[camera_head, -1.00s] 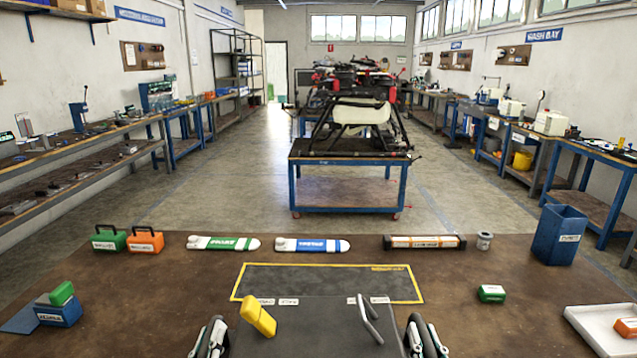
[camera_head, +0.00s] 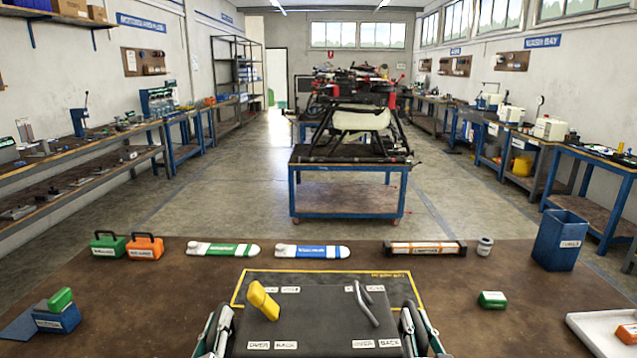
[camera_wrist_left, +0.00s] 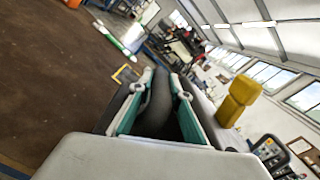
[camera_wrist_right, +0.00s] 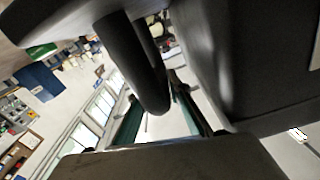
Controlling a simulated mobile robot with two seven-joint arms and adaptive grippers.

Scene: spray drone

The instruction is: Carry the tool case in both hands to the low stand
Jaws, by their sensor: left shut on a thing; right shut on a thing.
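The tool case (camera_head: 318,320) is a dark grey box at the lower middle of the head view, with white labels on its top. A yellow piece (camera_head: 262,300) and a bent grey lever (camera_head: 366,305) stand up from its top. My left gripper (camera_head: 217,325) is at its left side, shut on a dark curved handle (camera_wrist_left: 158,100) in the left wrist view. My right gripper (camera_head: 413,325) is at its right side, shut on the other dark handle (camera_wrist_right: 138,70). The case's underside is hidden. I cannot make out which thing is the low stand.
A yellow-outlined dark area (camera_head: 400,287) lies on the brown table, partly behind the case. Green and white (camera_head: 222,249) and blue and white (camera_head: 312,251) bottles lie along the far edge. A blue bin (camera_head: 560,238) is at right, a blue tray (camera_head: 58,318) at left.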

